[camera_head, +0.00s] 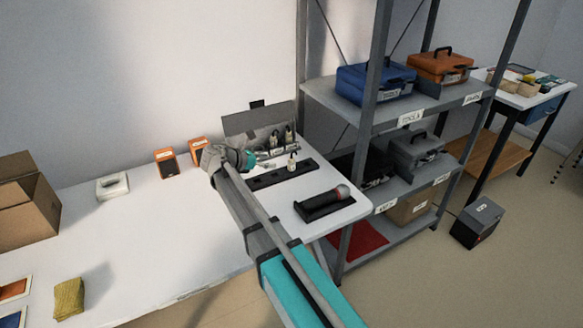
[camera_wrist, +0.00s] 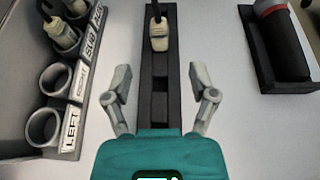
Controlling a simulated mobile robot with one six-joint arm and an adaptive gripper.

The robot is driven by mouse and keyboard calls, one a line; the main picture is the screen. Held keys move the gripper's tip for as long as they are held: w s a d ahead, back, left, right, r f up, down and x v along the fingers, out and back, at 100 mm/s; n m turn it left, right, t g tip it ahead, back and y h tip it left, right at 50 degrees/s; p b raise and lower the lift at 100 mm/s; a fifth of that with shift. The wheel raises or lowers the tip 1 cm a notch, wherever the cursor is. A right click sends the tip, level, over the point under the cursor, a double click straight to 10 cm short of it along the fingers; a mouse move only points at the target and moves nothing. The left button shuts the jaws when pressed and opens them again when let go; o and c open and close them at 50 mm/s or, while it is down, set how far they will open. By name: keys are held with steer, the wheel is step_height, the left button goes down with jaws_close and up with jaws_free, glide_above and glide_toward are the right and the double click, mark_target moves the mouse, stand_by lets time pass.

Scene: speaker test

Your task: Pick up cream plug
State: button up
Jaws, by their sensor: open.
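A cream plug (camera_wrist: 158,36) with a dark cable end stands in a black slotted strip (camera_wrist: 158,112) in the wrist view. It also shows in the head view (camera_head: 292,162), upright at the strip's far side. My gripper (camera_wrist: 160,82) is open and empty above the strip, its fingers on either side of it. The plug lies beyond the fingertips, toward the top of the wrist picture, and is not between them. In the head view my gripper (camera_head: 264,156) is left of the plug, partly hidden by my own wrist.
A grey rack (camera_wrist: 95,62) with labelled round sockets, LEFT and SUB readable, stands left of the strip; its far sockets hold similar cream plugs (camera_wrist: 63,34). A microphone (camera_head: 342,192) lies in a black holder (camera_head: 322,207) to the right. Orange boxes (camera_head: 166,162) stand behind.

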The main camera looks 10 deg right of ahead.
mark_target(288, 159)
steer(key=b+x, duration=0.1)
steer(key=x, duration=0.3)
steer(key=shift+w+d+f, duration=0.1)
steer(key=shift+d+f, duration=0.05)
steer(key=shift+d, duration=0.1)
steer(key=shift+w+d, duration=0.1)
steer(key=shift+d, duration=0.2)
steer(key=shift+r+b+x, duration=0.15)
steer(key=shift+b+x, duration=0.35)
steer(key=shift+x, duration=0.8)
steer(key=shift+r+b+x, duration=0.1)
steer(key=shift+b+x, duration=0.4)
steer(key=shift+x, duration=0.85)
steer(key=shift+w+d, duration=0.1)
jaws_close()
